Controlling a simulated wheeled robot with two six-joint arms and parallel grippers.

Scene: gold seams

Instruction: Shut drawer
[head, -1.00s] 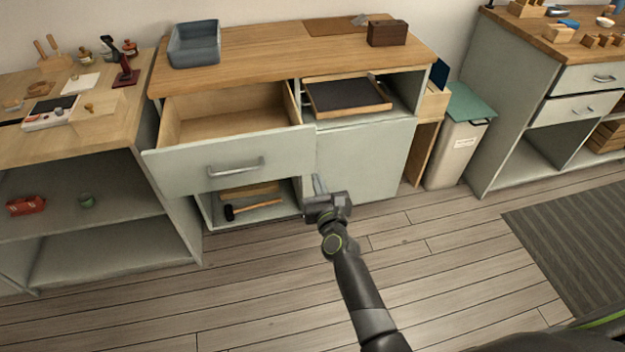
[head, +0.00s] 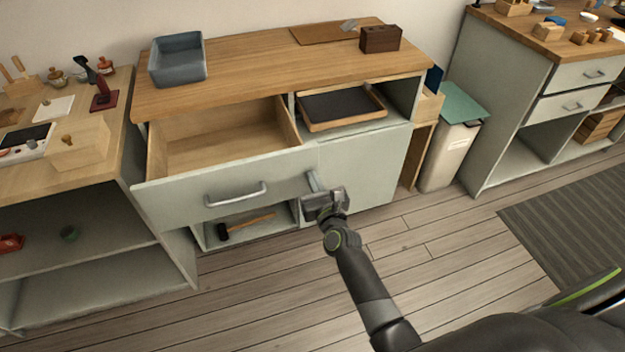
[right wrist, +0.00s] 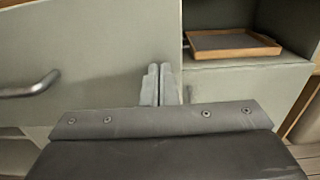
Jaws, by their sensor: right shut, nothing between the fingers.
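The drawer (head: 228,187) stands pulled out of the cabinet under the wooden worktop. Its inside is bare wood and looks empty. Its grey-green front has a metal bar handle (head: 236,195), which also shows at the left of the right wrist view (right wrist: 30,86). My right gripper (head: 312,182) is shut and empty, its fingertips at the right end of the drawer front. In the right wrist view the closed fingers (right wrist: 160,85) point at the front near its right edge. I cannot tell whether they touch it. My left gripper is not in view.
Right of the drawer, an open shelf holds a wooden tray (head: 342,107) with a dark base, above a closed door panel (head: 365,165). A hammer (head: 245,227) lies in the compartment below the drawer. The floor in front is clear.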

